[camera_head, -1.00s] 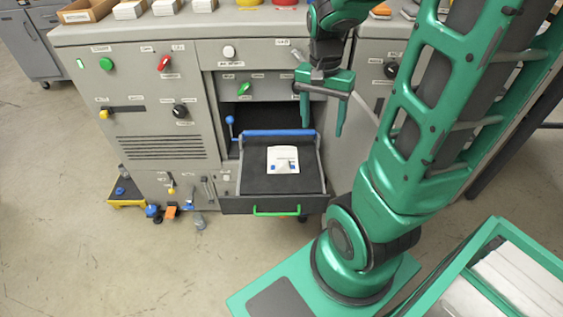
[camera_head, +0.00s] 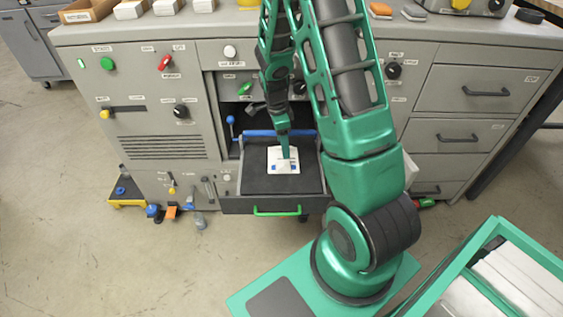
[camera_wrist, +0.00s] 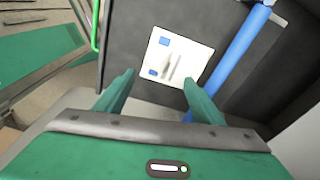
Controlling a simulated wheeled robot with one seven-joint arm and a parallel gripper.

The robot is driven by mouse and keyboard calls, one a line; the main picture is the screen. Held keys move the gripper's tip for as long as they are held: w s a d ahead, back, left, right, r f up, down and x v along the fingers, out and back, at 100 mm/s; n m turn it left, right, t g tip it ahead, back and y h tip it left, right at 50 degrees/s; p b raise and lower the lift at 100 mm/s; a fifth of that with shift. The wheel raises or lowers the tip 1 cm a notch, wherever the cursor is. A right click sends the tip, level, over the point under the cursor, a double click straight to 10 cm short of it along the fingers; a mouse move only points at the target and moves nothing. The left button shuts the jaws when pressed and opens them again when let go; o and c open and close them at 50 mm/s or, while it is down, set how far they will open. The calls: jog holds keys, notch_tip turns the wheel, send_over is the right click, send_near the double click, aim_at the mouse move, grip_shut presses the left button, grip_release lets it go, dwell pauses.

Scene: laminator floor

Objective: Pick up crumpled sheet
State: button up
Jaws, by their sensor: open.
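The crumpled sheet (camera_head: 276,158) is a small white piece with blue marks, lying on the dark bed of the pulled-out drawer (camera_head: 240,182). In the wrist view the sheet (camera_wrist: 178,60) lies ahead of the fingertips, with a raised fold near its middle. My gripper (camera_head: 285,156) is above the drawer and overlaps part of the sheet in the head view. In the wrist view my gripper (camera_wrist: 158,78) has its two fingers apart with nothing between them. I cannot tell whether a fingertip touches the sheet.
A blue roller bar (camera_head: 262,133) runs along the back of the drawer, below the machine's opening. A green handle (camera_head: 277,211) is on the drawer's front. A green-rimmed bin (camera_head: 440,275) stands at the lower right. Small objects lie on the floor at left.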

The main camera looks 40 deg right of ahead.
aim_at(285, 161)
jog(key=f, duration=0.9)
jog(key=shift+s+d, duration=0.25)
jog(key=shift+s, duration=0.1)
jog(key=shift+r, duration=0.1)
jog(key=c, duration=1.1)
